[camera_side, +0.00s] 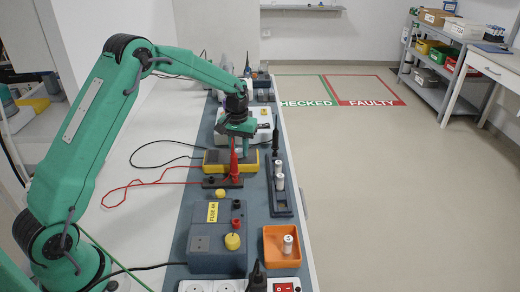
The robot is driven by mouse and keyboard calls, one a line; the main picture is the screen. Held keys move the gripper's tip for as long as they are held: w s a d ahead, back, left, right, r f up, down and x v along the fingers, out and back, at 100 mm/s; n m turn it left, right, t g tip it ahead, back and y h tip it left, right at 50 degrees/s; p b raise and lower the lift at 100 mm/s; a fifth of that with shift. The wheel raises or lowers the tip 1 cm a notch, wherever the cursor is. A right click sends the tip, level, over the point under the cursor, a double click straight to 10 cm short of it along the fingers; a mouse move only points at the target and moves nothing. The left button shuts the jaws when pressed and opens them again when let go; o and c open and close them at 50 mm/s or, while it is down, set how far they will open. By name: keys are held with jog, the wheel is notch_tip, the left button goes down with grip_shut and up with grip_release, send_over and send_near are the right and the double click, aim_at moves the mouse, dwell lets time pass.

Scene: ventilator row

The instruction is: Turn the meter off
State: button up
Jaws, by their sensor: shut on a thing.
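The yellow meter (212,159) with a dark face lies on the blue-grey bench mat, in the middle of the side view. My gripper (240,150) points down over the meter and is shut, its tips at the meter's face. It appears to hold the meter's dial. The dial itself is hidden by the jaws and by a red probe (234,168) standing upright in front. I cannot read the dial's setting.
The red probe stands in a dark holder (210,183), its red lead looping left. A black lead runs left from the meter. Nearer are a grey fuse box (208,250) and an orange tray (270,258) with a white cylinder. A rack (281,205) with white cylinders stands right.

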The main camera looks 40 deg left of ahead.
aim_at(238, 150)
jog(key=n, duration=0.6)
jog(key=shift+a, duration=0.25)
dwell(0.3)
jog(key=o, duration=0.9)
jog(key=shift+o, duration=0.3)
jog(key=shift+d, duration=0.1)
jog(key=shift+r, duration=0.15)
notch_tip(238, 150, up, 7)
jog(key=shift+s+r, duration=0.1)
jog(key=shift+r, duration=0.2)
